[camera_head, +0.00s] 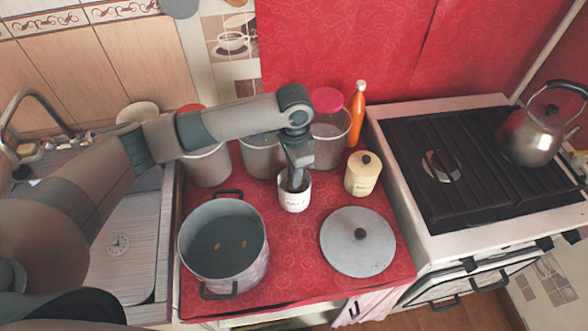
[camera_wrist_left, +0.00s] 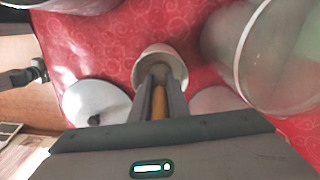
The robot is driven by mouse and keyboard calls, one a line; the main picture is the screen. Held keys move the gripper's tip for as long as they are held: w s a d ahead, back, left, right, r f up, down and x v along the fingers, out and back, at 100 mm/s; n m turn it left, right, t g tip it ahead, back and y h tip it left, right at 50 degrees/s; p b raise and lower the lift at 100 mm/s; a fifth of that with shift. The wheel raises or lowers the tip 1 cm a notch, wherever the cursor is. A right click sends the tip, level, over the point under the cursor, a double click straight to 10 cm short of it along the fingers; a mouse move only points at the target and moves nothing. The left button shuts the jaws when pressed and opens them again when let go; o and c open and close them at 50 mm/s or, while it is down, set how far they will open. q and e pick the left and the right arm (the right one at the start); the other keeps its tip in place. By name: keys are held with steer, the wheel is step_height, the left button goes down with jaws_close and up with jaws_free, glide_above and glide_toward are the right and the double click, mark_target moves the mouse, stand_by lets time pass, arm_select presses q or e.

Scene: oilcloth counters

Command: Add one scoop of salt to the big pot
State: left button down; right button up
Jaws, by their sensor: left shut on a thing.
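The big pot (camera_head: 252,273) is grey and stands uncovered at the front left of the red cloth, with two small orange bits inside. A small white salt jar (camera_head: 294,199) stands right of and behind it; it also shows in the left wrist view (camera_wrist_left: 147,53). My left gripper (camera_head: 296,180) points down into the jar's mouth. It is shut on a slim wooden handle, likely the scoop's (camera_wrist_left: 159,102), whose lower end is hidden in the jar. The salt itself cannot be made out. My right gripper is out of view.
A grey lid (camera_head: 350,259) lies right of the pot. A cream canister (camera_head: 362,177) stands right of the jar, with large clear containers (camera_head: 327,151) and an orange bottle (camera_head: 357,112) behind. A stove (camera_head: 413,203) with a kettle (camera_head: 527,140) is at right.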

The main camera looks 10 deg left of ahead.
arm_select(q)
steer(key=shift+f, duration=1)
stand_by(0.3)
step_height(320, 180, up, 10)
steer(key=p, duration=1.1)
stand_by(0.8)
